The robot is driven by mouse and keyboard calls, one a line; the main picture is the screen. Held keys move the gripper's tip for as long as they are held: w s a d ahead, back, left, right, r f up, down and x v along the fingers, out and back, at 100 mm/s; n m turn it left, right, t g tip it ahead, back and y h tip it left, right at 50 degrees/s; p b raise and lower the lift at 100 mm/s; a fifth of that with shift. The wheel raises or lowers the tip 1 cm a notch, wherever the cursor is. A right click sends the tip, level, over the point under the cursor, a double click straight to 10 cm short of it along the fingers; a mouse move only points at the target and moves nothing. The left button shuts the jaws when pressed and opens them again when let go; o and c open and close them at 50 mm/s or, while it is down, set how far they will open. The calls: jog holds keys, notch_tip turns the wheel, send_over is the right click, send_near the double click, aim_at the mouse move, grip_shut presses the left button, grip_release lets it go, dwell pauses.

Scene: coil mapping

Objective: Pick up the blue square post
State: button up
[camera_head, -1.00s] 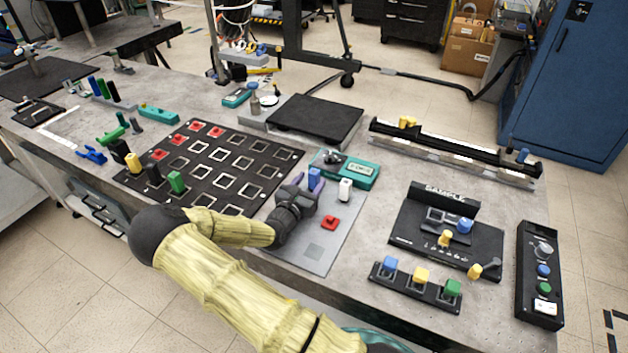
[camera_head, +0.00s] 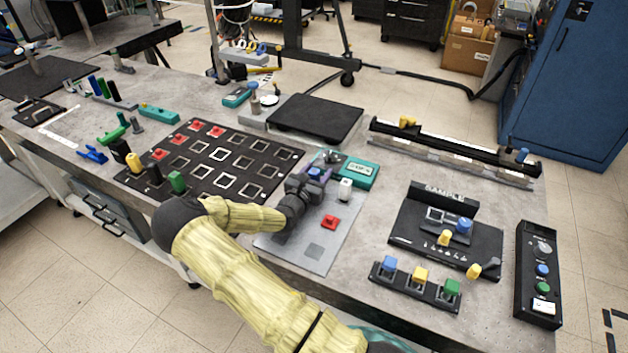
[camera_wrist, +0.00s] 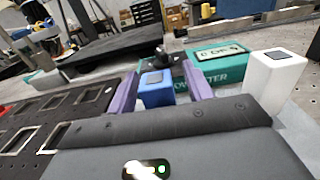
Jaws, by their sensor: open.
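The blue square post (camera_wrist: 156,88) stands upright between the two purple fingers of my gripper (camera_wrist: 160,92) in the wrist view. In the head view my gripper (camera_head: 318,180) is low over the grey plate, with the blue post's top (camera_head: 314,172) showing between the fingers. The post's lower part is hidden there by the gripper. The jaws are open.
A white post (camera_head: 345,189) stands just right of my gripper, and a red piece (camera_head: 330,222) lies on the grey plate (camera_head: 290,254). The teal meter (camera_head: 357,173) is close behind. The black slotted board (camera_head: 212,164) is to the left.

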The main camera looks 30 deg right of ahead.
jog(key=c, duration=1.1)
notch_tip(320, 180, up, 10)
dwell(0.4)
